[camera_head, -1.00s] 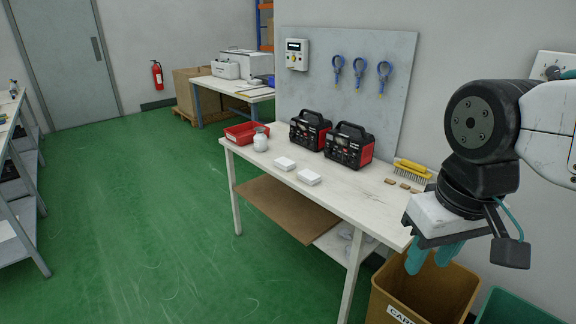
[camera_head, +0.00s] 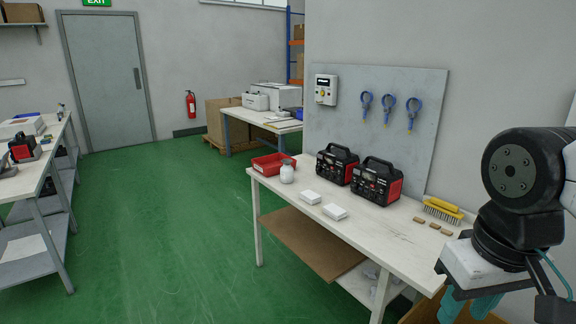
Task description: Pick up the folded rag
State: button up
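I cannot pick out a folded rag for certain. Two small flat white blocks lie on the workbench, the left one (camera_head: 309,197) and the right one (camera_head: 334,212); whether either is folded cloth is too small to tell. A pale crumpled item (camera_head: 371,270) sits on the shelf under the bench, partly hidden. My gripper (camera_head: 472,306) hangs at the lower right, in front of the bench's right end and apart from these things. Its teal fingers point down, and I see nothing held. Their gap is unclear.
The white workbench (camera_head: 385,237) also holds a red tray (camera_head: 270,165), a white jar (camera_head: 287,173), two red-black power units (camera_head: 376,181), a yellow brush (camera_head: 442,210) and small brown blocks. A cardboard box (camera_head: 420,310) stands below my gripper. Green floor is clear at left.

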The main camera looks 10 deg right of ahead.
aim_at(312, 198)
jog(key=u, duration=0.2)
jog(key=i, duration=0.45)
jog(key=u, duration=0.55)
jog(key=i, duration=2.1)
jog(key=z, duration=0.5)
